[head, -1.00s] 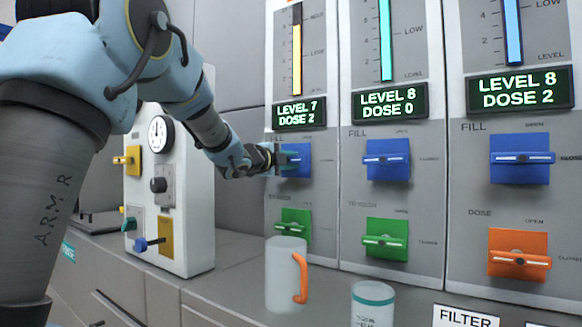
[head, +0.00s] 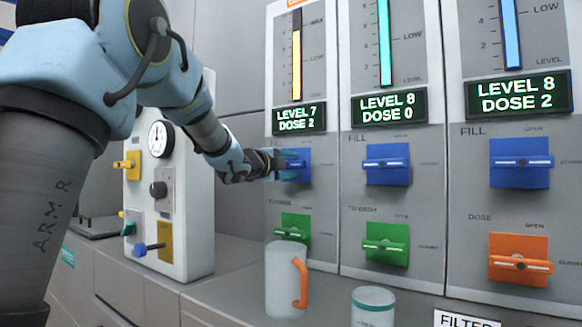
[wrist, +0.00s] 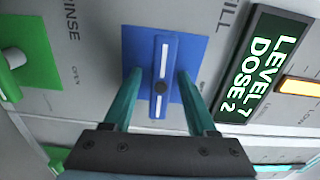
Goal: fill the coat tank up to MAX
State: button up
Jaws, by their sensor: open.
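The left panel's display (head: 299,118) reads LEVEL 7, DOSE 2. Above it is a gauge with an orange column (head: 296,65), its top below the MAX mark. An orange label at the panel's top is cut off, so I cannot read the tank's name. Below the display is the blue FILL valve (head: 295,163), which also shows in the wrist view with its handle (wrist: 161,75) lying level across the panel. My gripper (head: 283,164) is at this valve. In the wrist view, my gripper (wrist: 158,80) is open, with one finger on each side of the handle.
A green valve (head: 293,227) is below. The middle panel (head: 389,104) and right panel (head: 518,95) have similar valves. A white gauge box (head: 190,220) stands left.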

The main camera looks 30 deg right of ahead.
jog(key=v, duration=1)
jog(key=shift+s+a+b, duration=0.15)
jog(key=shift+a+b, duration=0.2)
